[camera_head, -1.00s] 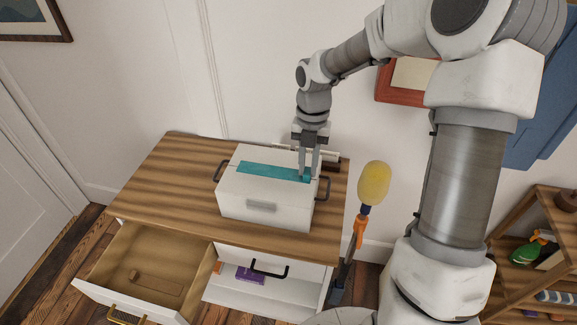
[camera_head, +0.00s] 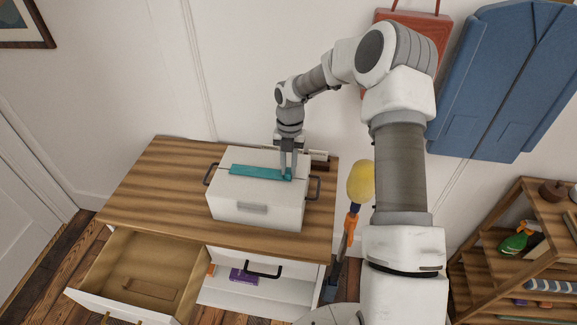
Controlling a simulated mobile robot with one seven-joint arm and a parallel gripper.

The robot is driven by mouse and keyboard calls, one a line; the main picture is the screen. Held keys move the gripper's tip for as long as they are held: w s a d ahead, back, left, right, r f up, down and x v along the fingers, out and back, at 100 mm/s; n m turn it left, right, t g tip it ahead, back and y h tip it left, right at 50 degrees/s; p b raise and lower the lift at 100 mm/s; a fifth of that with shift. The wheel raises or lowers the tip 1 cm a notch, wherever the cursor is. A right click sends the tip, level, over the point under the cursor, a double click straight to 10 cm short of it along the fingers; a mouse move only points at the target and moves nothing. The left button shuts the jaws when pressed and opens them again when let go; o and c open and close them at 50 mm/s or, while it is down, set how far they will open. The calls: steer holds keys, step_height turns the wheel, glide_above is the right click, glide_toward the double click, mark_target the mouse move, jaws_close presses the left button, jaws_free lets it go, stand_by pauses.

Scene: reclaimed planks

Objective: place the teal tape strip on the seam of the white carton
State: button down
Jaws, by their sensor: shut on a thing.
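The white carton (camera_head: 257,207) stands on the wooden top of a dresser, with dark handles at its sides and a grey label on its front. The teal tape strip (camera_head: 258,172) lies lengthwise over the carton's top, about along the seam line (camera_head: 222,164). My gripper (camera_head: 287,176) points down at the strip's right end and is shut on it. Whether the strip is pressed flat against the top all along cannot be told. The part of the seam under the strip is hidden.
The dresser top (camera_head: 150,190) is clear to the left. An open drawer (camera_head: 130,275) holds a small wooden piece; another open drawer (camera_head: 270,290) holds a purple item. A yellow-headed duster (camera_head: 360,182) stands right of the dresser. A shelf (camera_head: 490,265) is at far right.

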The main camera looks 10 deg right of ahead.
steer(key=shift+f, duration=0.1)
steer(key=shift+f, duration=0.1)
steer(key=c, duration=0.8)
jaws_free()
